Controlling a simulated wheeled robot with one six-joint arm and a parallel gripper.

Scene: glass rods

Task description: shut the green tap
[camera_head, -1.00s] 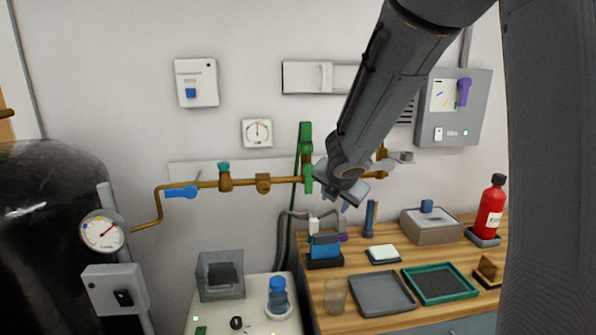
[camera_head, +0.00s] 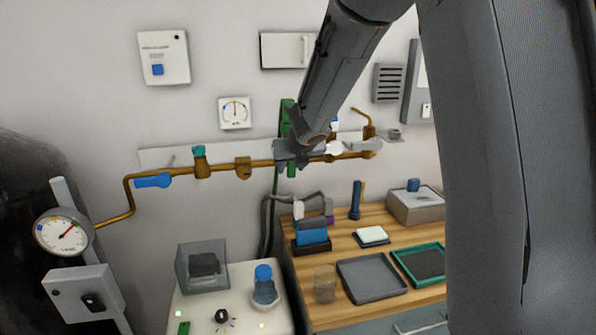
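The green tap (camera_head: 287,112) is on the brass pipe (camera_head: 225,178) along the wall. Its long green lever stands upright, across the pipe; the top shows above my gripper and a short green piece shows below it. My gripper (camera_head: 298,152) is in front of the pipe at the tap and hides the middle of the lever. Whether it touches the lever, and whether its fingers are open or shut, I cannot tell.
A teal-topped valve (camera_head: 199,156) and a blue lever (camera_head: 153,181) sit on the pipe to the left. A pressure gauge (camera_head: 62,233) is at left.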

